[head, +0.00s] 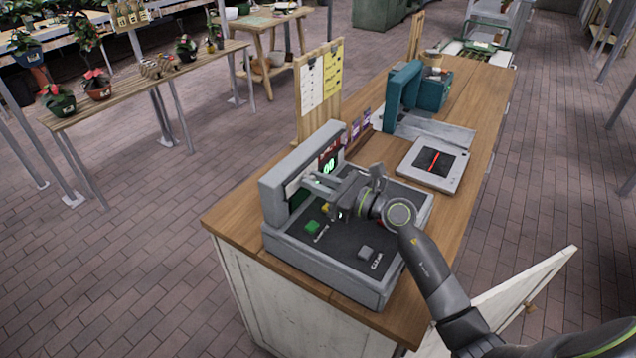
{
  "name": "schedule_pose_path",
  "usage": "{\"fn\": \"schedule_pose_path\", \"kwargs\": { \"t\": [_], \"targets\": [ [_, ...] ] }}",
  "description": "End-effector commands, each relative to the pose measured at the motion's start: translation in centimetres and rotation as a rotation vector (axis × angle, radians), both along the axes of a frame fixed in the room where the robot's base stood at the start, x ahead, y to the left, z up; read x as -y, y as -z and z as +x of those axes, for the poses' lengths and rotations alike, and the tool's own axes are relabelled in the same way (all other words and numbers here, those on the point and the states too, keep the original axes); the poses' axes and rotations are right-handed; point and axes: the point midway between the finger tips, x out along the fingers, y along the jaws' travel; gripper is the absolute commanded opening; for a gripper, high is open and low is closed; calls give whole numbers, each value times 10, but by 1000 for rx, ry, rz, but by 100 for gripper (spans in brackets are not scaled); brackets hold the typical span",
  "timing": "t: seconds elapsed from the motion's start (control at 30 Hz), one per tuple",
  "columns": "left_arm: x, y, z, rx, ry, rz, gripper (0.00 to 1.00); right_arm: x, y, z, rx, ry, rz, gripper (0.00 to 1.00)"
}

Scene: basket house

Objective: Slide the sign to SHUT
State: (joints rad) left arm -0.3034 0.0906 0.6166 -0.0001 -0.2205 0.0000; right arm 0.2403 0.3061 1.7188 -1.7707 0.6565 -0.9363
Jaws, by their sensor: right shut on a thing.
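A grey till-like console (385,290) stands on the near end of the wooden counter, with a raised panel along its back left side. The sign appears to be on the front of this panel: a green patch (297,200) shows at its left and a dark red patch (330,154) at its right, with lettering too small to read. My right gripper (310,181) reaches across the console to the panel. It is shut on a small part of the sign, which its fingers largely hide. My left gripper is not in view.
The console top has a green button (312,227) and a grey button (366,252). A flat scanner with a red line (432,162) and a teal machine (418,90) stand farther along the counter (480,90). A clipboard stand (320,85) rises behind the panel. A white door (520,300) hangs open at right.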

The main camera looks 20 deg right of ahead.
Motion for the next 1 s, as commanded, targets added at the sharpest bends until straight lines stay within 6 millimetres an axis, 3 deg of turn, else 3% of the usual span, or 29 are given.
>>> {"fn": "schedule_pose_path", "kwargs": {
  "t": [0.07,0.1,0.27,0.67,1.0],
  "targets": [
    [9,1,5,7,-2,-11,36,0,3,-1,-8,-2,1,0],
    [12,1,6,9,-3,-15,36,0,4,-1,-8,-2,1,22],
    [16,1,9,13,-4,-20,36,0,3,-1,-7,-1,1,42],
    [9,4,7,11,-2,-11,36,6,4,-6,-3,3,-4,42],
    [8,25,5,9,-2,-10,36,44,7,-55,-5,2,-8,42]
  ]
}}
